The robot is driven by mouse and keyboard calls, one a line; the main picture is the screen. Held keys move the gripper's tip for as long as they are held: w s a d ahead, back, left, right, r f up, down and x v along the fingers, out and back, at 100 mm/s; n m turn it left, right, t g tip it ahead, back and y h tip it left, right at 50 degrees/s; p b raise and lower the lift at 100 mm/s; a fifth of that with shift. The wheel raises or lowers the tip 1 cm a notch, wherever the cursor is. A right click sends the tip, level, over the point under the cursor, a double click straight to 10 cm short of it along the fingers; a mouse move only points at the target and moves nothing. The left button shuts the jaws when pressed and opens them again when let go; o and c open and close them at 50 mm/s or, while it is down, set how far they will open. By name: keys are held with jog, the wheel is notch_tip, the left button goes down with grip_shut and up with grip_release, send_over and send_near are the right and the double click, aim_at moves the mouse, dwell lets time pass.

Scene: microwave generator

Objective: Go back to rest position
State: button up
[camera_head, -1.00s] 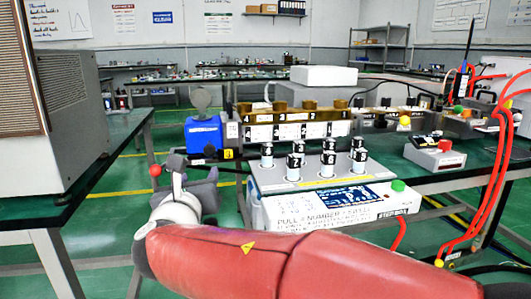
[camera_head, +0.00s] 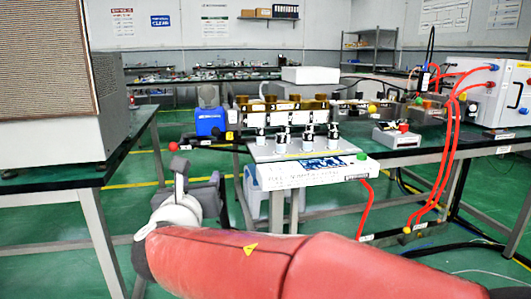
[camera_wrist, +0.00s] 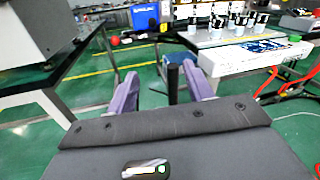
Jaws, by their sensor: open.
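My gripper (camera_wrist: 162,90) is open in the wrist view, its two purple fingers spread apart with nothing between them. It hangs over the green floor in front of the tables. In the head view my red arm reaches in from the bottom right, and the gripper end is mostly hidden behind the grey wrist. The white step box (camera_head: 300,165) stands behind and to the right of the gripper, apart from it. Several black-and-white numbered knobs (camera_head: 308,137) stand on its top. The box also shows at the upper right of the wrist view (camera_wrist: 250,60).
A grey cabinet (camera_head: 50,130) stands on a green-topped table (camera_head: 125,140) at the left. A blue box (camera_head: 209,122) and brass-coloured waveguide parts (camera_head: 290,110) sit behind the step box. Red cables (camera_head: 447,150) hang at the right. Green floor is open between the tables.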

jog(key=s+d+f+m+g+h, duration=0.2)
jog(key=d+f+m+g, duration=0.1)
jog(key=d+m, duration=0.4)
jog(key=s+d+f+m+g+h, duration=0.2)
jog(key=d+m, duration=0.3)
jog(key=d, duration=0.4)
jog(key=s+d+f+m+g+h, duration=0.25)
jog(key=d+m, duration=0.35)
jog(key=d, duration=0.3)
jog(key=s+d+f+m+g+y, duration=0.2)
jog(key=s+f+m+y, duration=0.1)
jog(key=s+m, duration=0.4)
jog(key=s+d+f+m+g+y+p, duration=0.1)
jog(key=s+f+m, duration=0.5)
jog(key=m, duration=0.6)
jog(key=shift+s+d+m+g+y, duration=0.45)
jog(key=shift+s+g+y, duration=0.4)
jog(key=shift+s+y, duration=0.4)
